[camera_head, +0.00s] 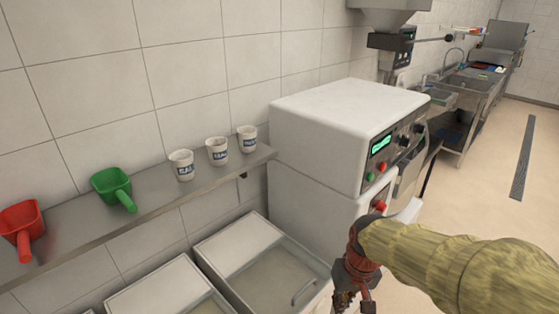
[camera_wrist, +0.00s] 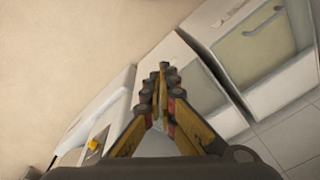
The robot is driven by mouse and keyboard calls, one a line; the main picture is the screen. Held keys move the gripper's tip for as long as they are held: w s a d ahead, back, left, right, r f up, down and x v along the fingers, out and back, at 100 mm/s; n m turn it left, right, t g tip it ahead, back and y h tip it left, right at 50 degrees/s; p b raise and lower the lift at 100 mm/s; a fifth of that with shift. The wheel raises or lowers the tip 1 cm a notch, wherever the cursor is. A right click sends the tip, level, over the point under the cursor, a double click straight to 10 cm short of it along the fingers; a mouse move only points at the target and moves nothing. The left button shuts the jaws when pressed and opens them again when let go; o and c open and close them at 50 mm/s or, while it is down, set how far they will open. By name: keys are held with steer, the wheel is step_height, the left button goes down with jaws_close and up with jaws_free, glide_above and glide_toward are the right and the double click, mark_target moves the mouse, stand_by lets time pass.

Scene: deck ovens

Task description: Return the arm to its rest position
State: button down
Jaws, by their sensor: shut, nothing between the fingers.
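My gripper (camera_head: 345,299) is at the bottom of the head view, in front of the white machine. Its fingertips are partly cut off by the lower frame edge. My arm, in a yellowish-green sleeve, reaches in from the right. In the wrist view my gripper (camera_wrist: 162,72) shows with its yellow and dark fingers together at the tips. It is shut and holds nothing.
A white oven unit (camera_head: 340,120) with a lit green display stands close behind my gripper. White bins (camera_head: 235,245) with clear lids are at lower left. A steel shelf (camera_head: 75,235) holds a red scoop (camera_head: 22,228), a green scoop (camera_head: 113,187) and three cups (camera_head: 217,151). Open floor (camera_head: 490,190) lies right.

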steer(key=s+d+r+t, duration=0.2)
steer(key=s+r, duration=0.4)
steer(key=s+d+r+m+t, duration=0.1)
steer(key=s+d+r+t, duration=0.1)
steer(key=s+r, duration=0.3)
step_height(320, 180, up, 2)
steer(key=shift+s+r+t+h, duration=0.1)
steer(key=shift+s+t+h, duration=0.25)
steer(key=shift+t+h, duration=0.05)
